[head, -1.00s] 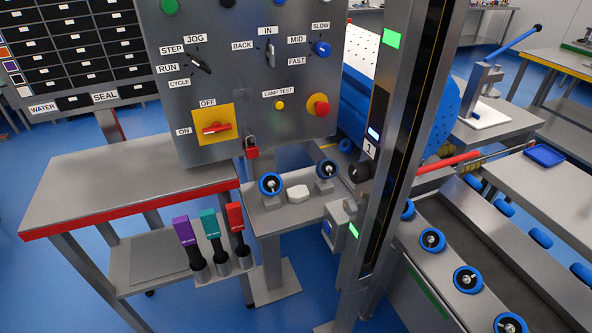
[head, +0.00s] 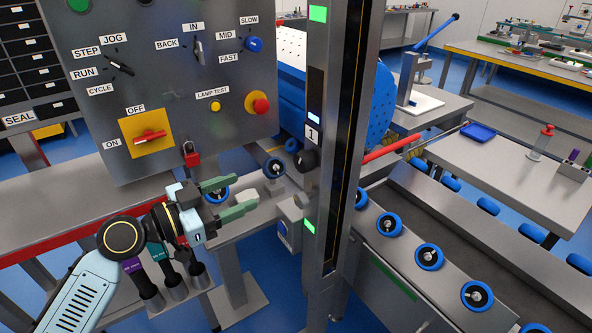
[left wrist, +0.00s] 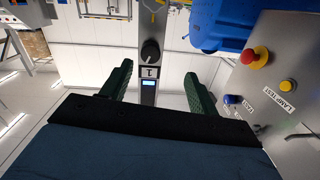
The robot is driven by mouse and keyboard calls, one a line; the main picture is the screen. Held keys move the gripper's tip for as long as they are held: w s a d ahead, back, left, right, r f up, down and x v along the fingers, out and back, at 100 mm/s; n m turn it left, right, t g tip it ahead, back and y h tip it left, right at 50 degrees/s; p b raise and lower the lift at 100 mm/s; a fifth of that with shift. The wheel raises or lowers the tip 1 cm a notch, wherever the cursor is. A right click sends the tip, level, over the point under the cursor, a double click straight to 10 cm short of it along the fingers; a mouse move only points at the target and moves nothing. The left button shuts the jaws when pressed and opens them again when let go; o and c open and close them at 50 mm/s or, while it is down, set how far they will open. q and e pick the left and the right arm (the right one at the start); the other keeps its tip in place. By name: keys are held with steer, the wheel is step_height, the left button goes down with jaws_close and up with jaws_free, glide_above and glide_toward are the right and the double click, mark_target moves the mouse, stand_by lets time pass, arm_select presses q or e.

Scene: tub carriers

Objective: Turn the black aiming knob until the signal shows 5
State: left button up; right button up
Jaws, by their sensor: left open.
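The black aiming knob (head: 306,160) is on the grey upright post, below a white plate reading 1 (head: 312,135) and a small lit display (head: 314,118) whose reading is too small to tell. In the left wrist view the knob (left wrist: 150,52) shows with a pale pointer mark, between and beyond the fingers. My left gripper (head: 240,194) is open and empty, with green fingers, to the left of the knob and apart from it. Its fingers also show in the left wrist view (left wrist: 160,84). My right gripper is not in view.
A grey control panel (head: 180,75) with switches and a red emergency button (head: 257,103) hangs left of the post (head: 340,130). A red padlock (head: 191,155) hangs below it. Blue rollers line a conveyor at the right.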

mark_target(298, 164)
arm_select(q)
steer(key=shift+m+h, duration=0.5)
steer(key=x, duration=0.4)
steer(key=r+p+x, duration=0.1)
steer(key=x, duration=0.3)
steer(key=s+r+p+x, duration=0.1)
steer(key=x, duration=0.3)
steer(key=shift+w+d, duration=0.1)
steer(key=shift+d, duration=0.45)
steer(key=shift+w+d+f, duration=0.1)
steer(key=shift+w+d, duration=0.2)
steer(key=shift+d, duration=0.05)
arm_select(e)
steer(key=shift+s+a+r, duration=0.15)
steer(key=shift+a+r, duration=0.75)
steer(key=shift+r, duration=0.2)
arm_select(q)
steer(key=c, duration=1)
steer(key=shift+o, duration=0.2)
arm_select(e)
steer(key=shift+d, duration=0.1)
